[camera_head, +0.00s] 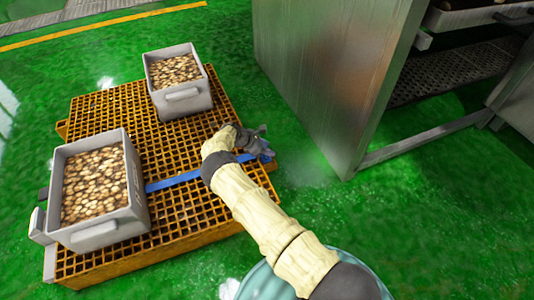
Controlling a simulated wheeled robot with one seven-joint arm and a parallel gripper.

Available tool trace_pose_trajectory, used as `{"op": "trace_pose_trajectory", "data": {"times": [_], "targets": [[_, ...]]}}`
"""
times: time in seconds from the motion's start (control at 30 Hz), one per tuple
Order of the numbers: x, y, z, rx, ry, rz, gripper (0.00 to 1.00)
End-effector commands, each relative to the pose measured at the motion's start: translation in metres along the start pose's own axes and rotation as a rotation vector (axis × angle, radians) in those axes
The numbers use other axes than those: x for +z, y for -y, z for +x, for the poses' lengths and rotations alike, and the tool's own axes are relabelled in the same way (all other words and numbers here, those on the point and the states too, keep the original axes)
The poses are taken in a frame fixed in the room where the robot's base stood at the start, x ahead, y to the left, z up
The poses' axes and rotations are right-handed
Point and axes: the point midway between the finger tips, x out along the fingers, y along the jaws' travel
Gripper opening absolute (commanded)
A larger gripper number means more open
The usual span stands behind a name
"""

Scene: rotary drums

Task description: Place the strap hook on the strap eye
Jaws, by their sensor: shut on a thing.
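A blue strap (174,181) runs across the orange grid pallet (185,215) from the left bin toward my gripper and passes behind my arm. My gripper (261,141) is at the pallet's right edge, shut on the strap's hook end. A small blue piece (266,154) shows just below the fingers. The hook's shape is too small and too covered by the gripper to make out. I cannot tell the strap eye apart here, nor whether the hook touches it.
A grey bin (137,190) of brown pieces stands at the pallet's left, and another grey bin (190,103) at its back. A tall metal cabinet (325,70) stands close to the right of my gripper. Green floor (430,215) is open at the lower right.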

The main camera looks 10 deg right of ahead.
Motion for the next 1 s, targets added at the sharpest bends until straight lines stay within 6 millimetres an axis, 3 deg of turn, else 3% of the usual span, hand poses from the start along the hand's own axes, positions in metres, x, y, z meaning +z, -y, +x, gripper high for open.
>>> {"op": "trace_pose_trajectory", "data": {"times": [0.17,0.6,0.63,0.7,0.73,1.0], "targets": [[-0.019,0.000,0.020,-0.001,0.002,-0.002,0.15],[-0.022,0.000,0.022,0.000,0.001,-0.001,0.15],[-0.022,0.000,0.022,-0.001,0.000,-0.001,0.47],[-0.022,0.000,0.022,-0.001,0.001,-0.001,0.61],[-0.022,0.000,0.022,-0.001,0.001,-0.001,0.65],[-0.021,0.000,0.021,-0.001,0.001,-0.001,0.65]]}}
